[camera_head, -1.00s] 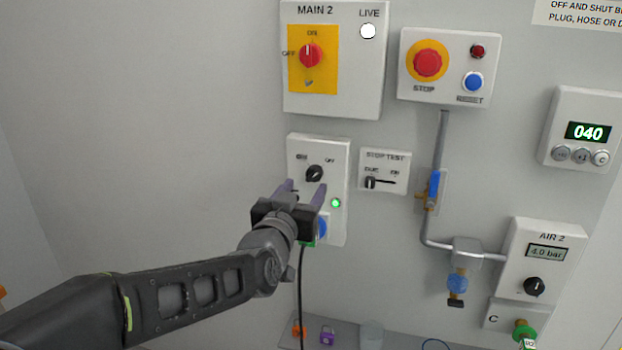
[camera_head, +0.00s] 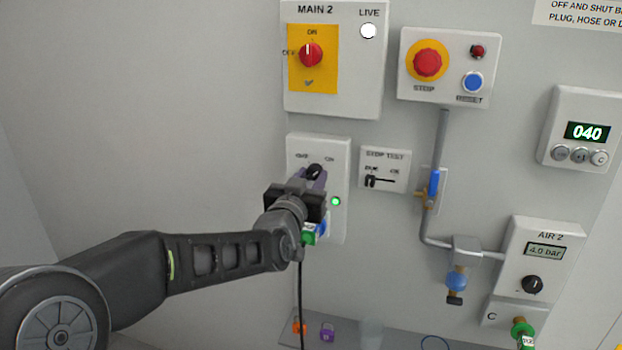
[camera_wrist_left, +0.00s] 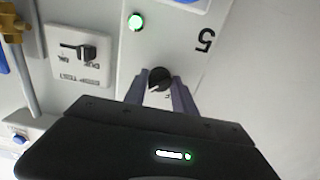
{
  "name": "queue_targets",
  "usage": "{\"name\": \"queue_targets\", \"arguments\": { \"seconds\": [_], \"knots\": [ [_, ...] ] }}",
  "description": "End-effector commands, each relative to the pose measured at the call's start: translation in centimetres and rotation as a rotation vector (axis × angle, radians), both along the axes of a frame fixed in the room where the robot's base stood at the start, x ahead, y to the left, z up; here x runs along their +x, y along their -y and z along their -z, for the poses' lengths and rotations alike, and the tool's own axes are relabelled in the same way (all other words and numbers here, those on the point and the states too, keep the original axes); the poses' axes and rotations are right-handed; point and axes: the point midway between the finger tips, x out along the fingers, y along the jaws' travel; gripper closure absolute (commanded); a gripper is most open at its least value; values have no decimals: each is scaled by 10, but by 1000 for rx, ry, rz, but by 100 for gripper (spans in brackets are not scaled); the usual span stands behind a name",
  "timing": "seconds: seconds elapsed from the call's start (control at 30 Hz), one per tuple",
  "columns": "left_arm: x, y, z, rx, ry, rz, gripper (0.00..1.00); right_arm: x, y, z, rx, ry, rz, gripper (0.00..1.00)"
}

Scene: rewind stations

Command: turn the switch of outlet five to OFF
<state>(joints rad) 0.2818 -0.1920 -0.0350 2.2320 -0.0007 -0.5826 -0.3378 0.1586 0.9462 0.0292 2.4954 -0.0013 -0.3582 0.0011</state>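The outlet five panel (camera_head: 338,160) is a white plate on the wall. A "5" marks it in the left wrist view. Its black switch knob (camera_head: 314,171) sits near the top, below two small labels too blurred to read surely. The knob shows in the left wrist view (camera_wrist_left: 160,77) between my fingertips. My left gripper (camera_head: 314,176) has its purple fingers on both sides of the knob, apparently closed against it. The knob's exact setting is partly hidden. A green lamp (camera_head: 336,201) on the panel is lit. My right gripper is not in view.
The MAIN 2 switch (camera_head: 311,55) is above and the STOP TEST box (camera_head: 385,157) close to the right. A blue-handled valve (camera_head: 434,186) on a pipe is further right. A black cable (camera_head: 300,275) hangs below the panel. Wall space to the left is clear.

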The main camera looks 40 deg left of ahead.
Motion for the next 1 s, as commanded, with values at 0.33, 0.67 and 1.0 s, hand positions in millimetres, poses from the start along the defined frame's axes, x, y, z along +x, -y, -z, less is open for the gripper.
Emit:
{"name": "queue_targets", "arguments": {
  "seconds": [0.33, 0.67, 1.0],
  "knots": [
    [0, 0, 0, 0, 0, 1, 99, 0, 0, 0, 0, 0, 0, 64],
    [0, 1, 1, -8, 3, 1, 100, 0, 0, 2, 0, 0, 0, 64],
    [0, 0, 4, -116, 43, 1, 100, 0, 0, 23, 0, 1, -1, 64]
  ]
}}
